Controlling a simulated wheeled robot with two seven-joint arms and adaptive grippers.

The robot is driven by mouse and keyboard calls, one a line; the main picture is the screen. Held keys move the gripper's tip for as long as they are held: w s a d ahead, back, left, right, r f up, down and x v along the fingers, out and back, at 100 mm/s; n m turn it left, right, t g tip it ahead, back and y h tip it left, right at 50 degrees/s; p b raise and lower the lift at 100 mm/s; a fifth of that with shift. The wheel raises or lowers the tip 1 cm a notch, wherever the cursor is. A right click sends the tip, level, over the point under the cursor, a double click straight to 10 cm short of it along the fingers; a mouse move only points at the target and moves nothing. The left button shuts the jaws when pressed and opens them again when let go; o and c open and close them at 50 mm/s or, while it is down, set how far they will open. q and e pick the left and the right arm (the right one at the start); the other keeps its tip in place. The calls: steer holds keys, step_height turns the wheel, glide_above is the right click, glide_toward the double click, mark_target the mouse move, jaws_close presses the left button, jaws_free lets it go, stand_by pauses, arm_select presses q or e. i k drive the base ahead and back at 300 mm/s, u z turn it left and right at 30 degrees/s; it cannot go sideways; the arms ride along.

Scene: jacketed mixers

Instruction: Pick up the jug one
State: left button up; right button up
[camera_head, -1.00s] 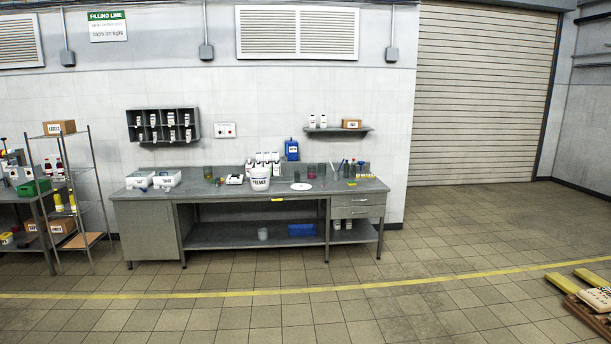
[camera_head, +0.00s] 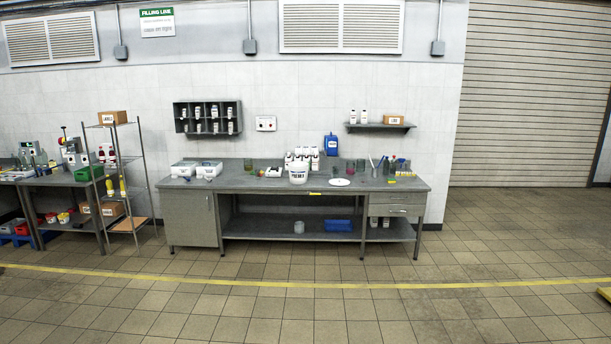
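A white tub (camera_head: 298,174) with dark lettering stands in front of those bottles. Small clear or tinted vessels (camera_head: 361,165) stand on the bench further right; they are too small to tell whether any is a jug. Neither of my grippers shows in the head view, and the bench is well ahead of me.
A wire shelf rack (camera_head: 119,160) and another bench with equipment stand to the left. A small wall shelf (camera_head: 380,126) and a pigeonhole rack (camera_head: 207,118) hang above the bench. A yellow floor line (camera_head: 300,284) crosses the open tiled floor before it.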

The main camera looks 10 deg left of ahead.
mark_target(350, 169)
steer(key=z, duration=0.25)
steer(key=i, duration=1.9)
steer(key=z, duration=0.2)
steer(key=i, duration=2.05)
steer(key=u, duration=0.3)
steer(key=i, duration=1.95)
steer(key=u, duration=0.4)
